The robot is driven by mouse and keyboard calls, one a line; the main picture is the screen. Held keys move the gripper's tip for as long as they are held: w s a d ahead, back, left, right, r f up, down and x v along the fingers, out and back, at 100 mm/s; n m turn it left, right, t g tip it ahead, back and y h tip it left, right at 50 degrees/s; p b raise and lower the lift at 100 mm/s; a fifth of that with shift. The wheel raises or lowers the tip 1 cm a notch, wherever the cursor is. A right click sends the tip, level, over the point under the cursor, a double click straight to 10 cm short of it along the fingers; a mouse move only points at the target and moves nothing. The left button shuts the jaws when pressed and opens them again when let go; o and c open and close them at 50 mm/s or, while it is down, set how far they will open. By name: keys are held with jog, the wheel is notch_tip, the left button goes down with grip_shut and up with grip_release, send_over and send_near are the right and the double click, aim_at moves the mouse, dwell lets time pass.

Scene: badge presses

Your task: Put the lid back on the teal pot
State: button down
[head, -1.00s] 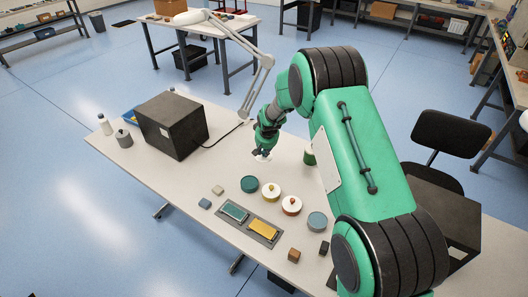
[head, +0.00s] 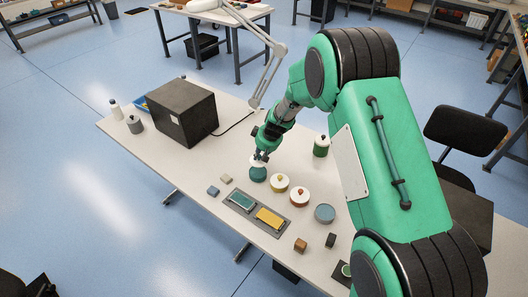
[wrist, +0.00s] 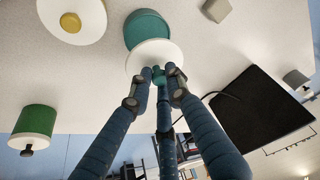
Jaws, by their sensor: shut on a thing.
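The teal pot (head: 258,175) stands on the pale table at the back end of a row of round pots. It also shows in the wrist view (wrist: 147,24). My gripper (head: 262,156) is shut on the teal knob of a white lid (wrist: 150,53). In the wrist view the fingers close around the knob (wrist: 158,76), and the lid overlaps the near edge of the pot. In the head view the lid is at the pot's top, partly hidden by my gripper. I cannot tell whether lid and pot touch.
Lidded pots with a yellow knob (head: 280,183) and a red knob (head: 299,196) stand beside it, then a blue-grey round piece (head: 324,213). A green pot (head: 321,147) stands behind. A dark box (head: 176,118), a lamp (head: 262,75) and a tray (head: 240,202) share the table.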

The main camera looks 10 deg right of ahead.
aim_at(259, 162)
jog(key=shift+s+a, duration=0.3)
jog(key=shift+s, duration=0.05)
jog(key=shift+f, duration=0.15)
dwell(0.3)
jog(key=shift+f+b, duration=0.8)
jog(key=shift+f, duration=1.1)
jog(key=shift+f+b, duration=1.1)
jog(key=shift+b, duration=0.1)
jog(key=shift+f+b, duration=0.15)
jog(key=shift+b, duration=1.4)
dwell(1.4)
dwell(0.4)
jog(key=c, duration=1.6)
grip_release()
jog(key=shift+o, duration=0.2)
